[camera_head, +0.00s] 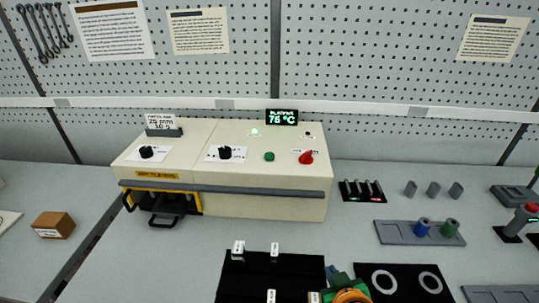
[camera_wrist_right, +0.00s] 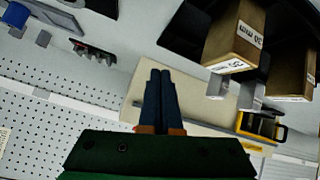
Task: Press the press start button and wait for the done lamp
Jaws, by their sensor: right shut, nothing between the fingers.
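The press is a cream box (camera_head: 225,170) with two black knobs on its sloped top. A green button (camera_head: 269,156) sits on the top, left of a red knob (camera_head: 306,157). A pale green lamp (camera_head: 254,132) is lit; a small dark lamp or spot (camera_head: 307,133) is unlit. Their labels are too small to read. My right gripper (camera_head: 332,271) is low in the head view, in front of the press and apart from it. In the right wrist view its dark fingers (camera_wrist_right: 160,76) are together and empty, with the cream press (camera_wrist_right: 205,112) beyond. My left gripper is not in view.
A display (camera_head: 282,117) on the press reads 76 °C. A yellow-framed drawer (camera_head: 162,200) is at its front left. A black mat (camera_head: 250,280) with labelled pieces lies in front. Brown labelled blocks (camera_wrist_right: 233,35) show close by in the wrist view. A grey tray (camera_head: 395,234) stands right.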

